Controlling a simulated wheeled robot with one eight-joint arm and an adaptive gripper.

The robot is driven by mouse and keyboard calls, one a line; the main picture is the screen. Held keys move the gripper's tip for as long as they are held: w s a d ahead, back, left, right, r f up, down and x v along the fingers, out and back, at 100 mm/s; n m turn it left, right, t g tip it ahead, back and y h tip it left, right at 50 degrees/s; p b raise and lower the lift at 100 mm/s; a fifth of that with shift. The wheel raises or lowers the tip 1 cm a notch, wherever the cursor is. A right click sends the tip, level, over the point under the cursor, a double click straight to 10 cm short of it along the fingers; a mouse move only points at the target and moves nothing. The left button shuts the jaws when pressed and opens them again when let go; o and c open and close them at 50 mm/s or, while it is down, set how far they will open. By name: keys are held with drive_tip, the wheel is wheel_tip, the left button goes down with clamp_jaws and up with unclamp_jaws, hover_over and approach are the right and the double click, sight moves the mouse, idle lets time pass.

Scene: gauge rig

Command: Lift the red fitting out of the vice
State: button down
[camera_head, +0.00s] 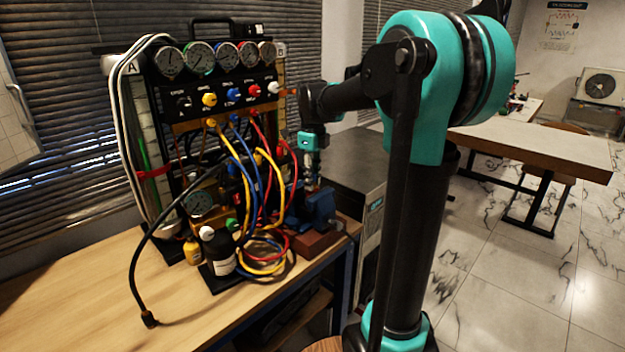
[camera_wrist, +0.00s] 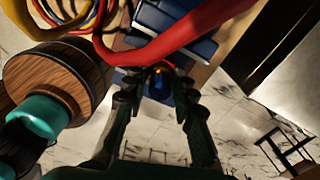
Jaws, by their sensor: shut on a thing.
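The blue vice (camera_head: 320,209) stands on a reddish-brown block at the bench's right front corner. Its blue body (camera_wrist: 183,42) also shows at the top of the wrist view. My gripper (camera_head: 312,180) points down just above the vice. In the wrist view its two dark fingers (camera_wrist: 158,94) reach up on either side of a small round piece with an orange-red rim and a dark blue middle, which I take as the red fitting (camera_wrist: 160,83). The jaws are shut on it. Whether it still sits between the vice jaws cannot be told.
A thick red hose (camera_wrist: 190,35) crosses close above the fingers in the wrist view. Yellow, blue and red hoses (camera_head: 265,262) loop left of the vice, below the gauge panel (camera_head: 228,90). A black bottle (camera_head: 219,250) stands nearby.

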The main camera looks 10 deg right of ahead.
drive_tip(key=shift+w+a, duration=0.2)
drive_tip(key=shift+w, duration=0.1)
idle(0.4)
drive_tip(key=shift+r, duration=0.2)
drive_tip(key=shift+r, duration=4.05)
drive_tip(key=shift+s, duration=0.1)
